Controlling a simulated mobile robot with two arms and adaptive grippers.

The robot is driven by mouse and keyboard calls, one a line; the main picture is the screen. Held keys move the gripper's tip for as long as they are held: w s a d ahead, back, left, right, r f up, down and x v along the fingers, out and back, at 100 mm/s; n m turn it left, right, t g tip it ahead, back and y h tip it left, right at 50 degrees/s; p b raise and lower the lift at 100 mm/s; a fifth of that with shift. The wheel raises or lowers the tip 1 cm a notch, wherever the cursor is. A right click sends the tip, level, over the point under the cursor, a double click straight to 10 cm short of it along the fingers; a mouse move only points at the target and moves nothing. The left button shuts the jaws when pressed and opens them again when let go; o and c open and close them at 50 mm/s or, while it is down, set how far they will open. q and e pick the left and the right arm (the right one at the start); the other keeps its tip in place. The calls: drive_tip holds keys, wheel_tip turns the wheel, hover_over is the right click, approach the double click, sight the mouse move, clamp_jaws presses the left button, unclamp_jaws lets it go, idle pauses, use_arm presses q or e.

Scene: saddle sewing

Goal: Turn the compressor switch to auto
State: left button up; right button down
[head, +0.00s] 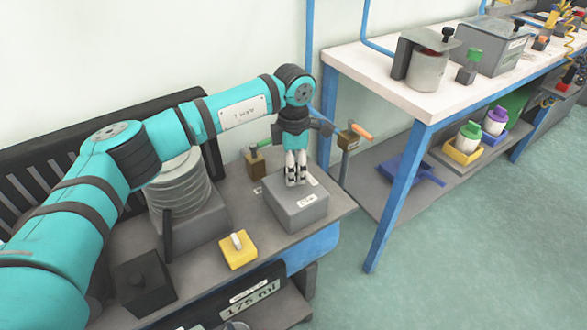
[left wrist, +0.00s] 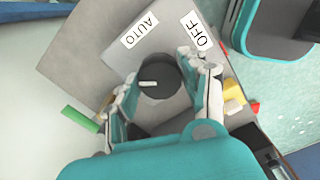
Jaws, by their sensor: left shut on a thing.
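An AUTO label (left wrist: 140,30) and an OFF label (left wrist: 195,31) sit beyond the knob. The mark lies toward the picture's left, not clearly in line with either label. My left gripper (head: 296,180) points down onto the box top, its fingers (left wrist: 162,74) shut on the knob from both sides. In the head view the fingers hide the knob. My right gripper is not in view.
A yellow block (head: 238,253) with a white lever and a black box (head: 143,285) stand nearer on the bench. A green-handled valve (head: 256,163) and an orange-handled one (head: 350,139) stand close behind the gripper. A white-topped table (head: 375,70) is at right.

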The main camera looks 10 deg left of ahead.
use_arm(q)
drive_tip(key=m, duration=0.3)
drive_tip(key=shift+m+b, duration=0.3)
drive_tip(key=shift+m, duration=0.1)
drive_tip(key=m, duration=0.5)
drive_tip(key=shift+b, duration=0.35)
drive_tip(key=shift+m, duration=1)
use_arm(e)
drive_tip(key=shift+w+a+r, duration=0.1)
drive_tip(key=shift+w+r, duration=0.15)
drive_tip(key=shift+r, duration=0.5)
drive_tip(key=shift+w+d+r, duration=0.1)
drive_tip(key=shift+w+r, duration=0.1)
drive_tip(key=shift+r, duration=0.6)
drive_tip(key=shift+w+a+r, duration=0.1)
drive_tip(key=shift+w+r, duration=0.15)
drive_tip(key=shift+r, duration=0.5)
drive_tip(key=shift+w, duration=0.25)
use_arm(q)
drive_tip(key=o, duration=1.2)
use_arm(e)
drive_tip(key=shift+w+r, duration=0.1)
use_arm(q)
drive_tip(key=shift+r, duration=0.15)
wheel_tip(320, 180, up, 12)
drive_tip(key=shift+f, duration=0.1)
